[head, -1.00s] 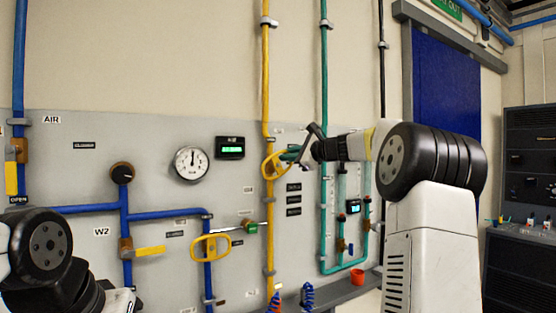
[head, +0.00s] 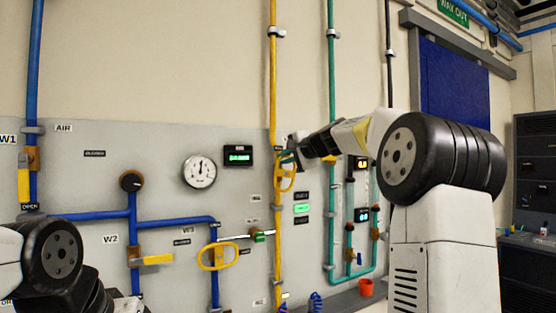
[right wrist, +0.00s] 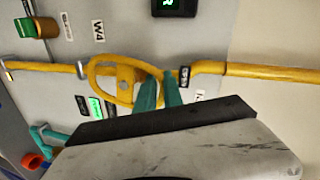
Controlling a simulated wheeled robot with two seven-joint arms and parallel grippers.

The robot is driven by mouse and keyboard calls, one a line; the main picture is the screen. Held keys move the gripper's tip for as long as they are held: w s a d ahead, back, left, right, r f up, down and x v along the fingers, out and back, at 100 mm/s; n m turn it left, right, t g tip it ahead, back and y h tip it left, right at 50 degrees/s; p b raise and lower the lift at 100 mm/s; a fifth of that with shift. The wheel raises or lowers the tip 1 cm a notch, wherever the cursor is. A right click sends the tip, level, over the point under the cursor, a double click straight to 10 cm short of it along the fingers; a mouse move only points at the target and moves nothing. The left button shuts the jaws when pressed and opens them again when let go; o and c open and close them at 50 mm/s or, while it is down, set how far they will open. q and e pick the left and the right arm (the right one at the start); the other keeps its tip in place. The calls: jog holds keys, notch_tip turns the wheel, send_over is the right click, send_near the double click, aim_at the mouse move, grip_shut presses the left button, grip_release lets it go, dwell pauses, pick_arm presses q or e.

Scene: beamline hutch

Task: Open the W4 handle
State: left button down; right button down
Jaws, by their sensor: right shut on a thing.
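The W4 handle (head: 285,189) is a yellow oval loop on the vertical yellow pipe (head: 275,90). It lies lengthwise along the pipe. It also shows in the right wrist view (right wrist: 90,76), where the pipe runs sideways and the W4 label (right wrist: 98,31) is above it. My right gripper (head: 289,160) is shut on one end of the loop. Its teal fingers (right wrist: 160,92) straddle the loop's rim in the right wrist view. A small label (right wrist: 184,77) by the fingers seems to read OPEN. My left arm shows at the lower left, but its gripper is out of view.
The W3 loop handle (head: 219,256) and a green knob (head: 258,236) are left of the yellow pipe. The W2 handle (head: 152,260) lies across its blue pipe. Teal pipes (head: 331,110) stand to the right. A lit green sign (head: 301,208) is beside the W4 pipe.

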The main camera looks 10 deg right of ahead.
jog(key=shift+s+a+r+n+h, duration=0.2)
jog(key=shift+n+h, duration=0.2)
jog(key=shift+n, duration=0.4)
jog(key=c, duration=1.5)
grip_release()
jog(key=shift+a+f, duration=0.1)
jog(key=shift+a, duration=0.05)
jog(key=v, duration=0.7)
jog(key=shift+s, duration=0.4)
